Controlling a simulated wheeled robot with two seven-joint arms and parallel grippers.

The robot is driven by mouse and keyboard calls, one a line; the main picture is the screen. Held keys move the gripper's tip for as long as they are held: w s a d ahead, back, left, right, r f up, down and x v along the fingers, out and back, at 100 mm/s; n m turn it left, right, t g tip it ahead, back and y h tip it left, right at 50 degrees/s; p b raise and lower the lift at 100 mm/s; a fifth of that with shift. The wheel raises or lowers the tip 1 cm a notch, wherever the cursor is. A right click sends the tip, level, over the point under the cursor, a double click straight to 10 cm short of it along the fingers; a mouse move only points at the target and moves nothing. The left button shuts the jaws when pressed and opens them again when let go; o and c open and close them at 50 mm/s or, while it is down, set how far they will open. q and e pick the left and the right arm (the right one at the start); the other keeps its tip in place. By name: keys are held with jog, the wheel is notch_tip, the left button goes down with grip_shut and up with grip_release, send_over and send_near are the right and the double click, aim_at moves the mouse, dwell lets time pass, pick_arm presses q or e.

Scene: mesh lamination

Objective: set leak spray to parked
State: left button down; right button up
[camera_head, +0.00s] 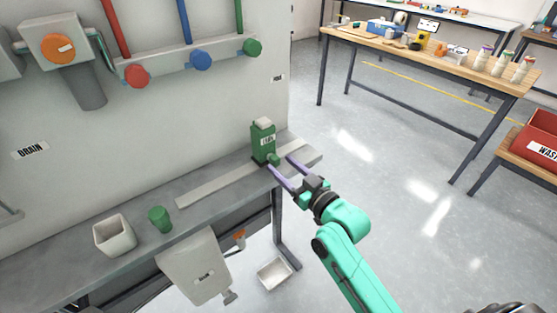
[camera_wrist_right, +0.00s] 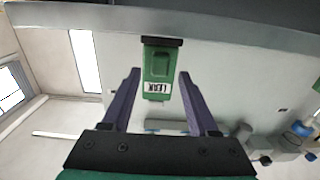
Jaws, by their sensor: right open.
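The leak spray (camera_head: 263,145) is a green bottle with a pale top and a white label. It stands upright on the grey bench near its right end. My right gripper (camera_head: 279,162) is open, its two purple fingers pointing at the bottle from the front right. In the right wrist view the bottle (camera_wrist_right: 159,66) appears upside down between the spread fingers (camera_wrist_right: 159,72), with a gap on each side. I cannot tell whether the fingertips reach past it. My left gripper is not in view.
A pale strip (camera_head: 215,186) lies along the bench. A green cup-like piece (camera_head: 160,219) and a white square container (camera_head: 115,235) stand to the left. Red, blue and green valves (camera_head: 200,60) are on the wall. A white bin (camera_head: 274,273) sits on the floor.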

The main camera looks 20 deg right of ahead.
aim_at(268, 147)
jog(key=x, duration=0.2)
jog(key=shift+w, duration=0.25)
grip_shut()
dwell(1.2)
